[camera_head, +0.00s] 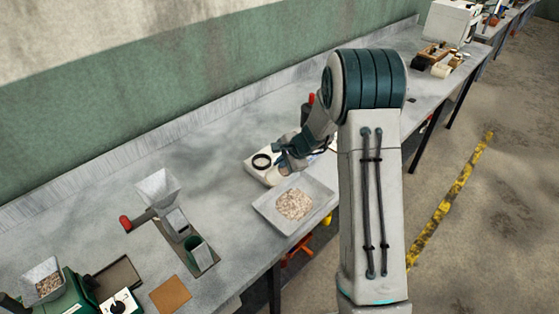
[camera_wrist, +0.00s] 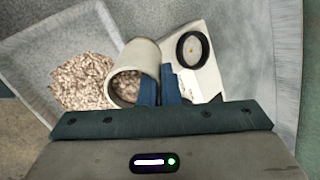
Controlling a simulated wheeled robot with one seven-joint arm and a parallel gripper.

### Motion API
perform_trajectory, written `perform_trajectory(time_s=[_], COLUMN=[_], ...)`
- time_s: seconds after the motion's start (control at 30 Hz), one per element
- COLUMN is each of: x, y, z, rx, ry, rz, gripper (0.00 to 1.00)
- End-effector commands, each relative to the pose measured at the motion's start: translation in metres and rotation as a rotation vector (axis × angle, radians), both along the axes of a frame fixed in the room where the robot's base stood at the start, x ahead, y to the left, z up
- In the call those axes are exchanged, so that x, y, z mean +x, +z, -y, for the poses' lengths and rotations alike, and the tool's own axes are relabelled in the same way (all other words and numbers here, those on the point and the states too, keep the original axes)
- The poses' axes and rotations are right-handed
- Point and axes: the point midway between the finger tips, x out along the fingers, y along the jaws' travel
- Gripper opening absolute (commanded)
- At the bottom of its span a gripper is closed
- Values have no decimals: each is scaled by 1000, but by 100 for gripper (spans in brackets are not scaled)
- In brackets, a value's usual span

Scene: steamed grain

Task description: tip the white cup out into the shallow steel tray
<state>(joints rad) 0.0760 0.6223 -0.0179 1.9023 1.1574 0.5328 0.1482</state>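The white cup (camera_wrist: 144,57) lies on its side, tilted, in the wrist view, with its mouth toward the lower left. Brown grain shows inside its mouth. My gripper (camera_wrist: 168,88) has its blue fingers close together at the cup's rim, with the cup wall apparently pinched between them. In the head view my gripper (camera_head: 284,162) is just above the far edge of the tray, and the cup is mostly hidden there. The shallow steel tray (camera_head: 265,207) holds a pile of grain (camera_head: 294,204); the tray also shows in the wrist view (camera_wrist: 27,62), left of and under the cup.
A white device with a black ring (camera_head: 262,161) stands just behind the tray; its ring shows beside the cup in the wrist view (camera_wrist: 193,49). A steel hopper (camera_head: 157,187) stands left on the bench. A green machine (camera_head: 75,297) is at the lower left.

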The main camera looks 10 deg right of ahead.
Motion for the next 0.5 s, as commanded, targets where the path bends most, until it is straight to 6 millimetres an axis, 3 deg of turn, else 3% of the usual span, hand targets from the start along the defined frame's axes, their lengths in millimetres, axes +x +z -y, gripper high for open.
perform_trajectory(time_s=[0.5], x=[-13], y=[-12], z=[15], rx=[208], ry=[-4], rz=[173], gripper=[0])
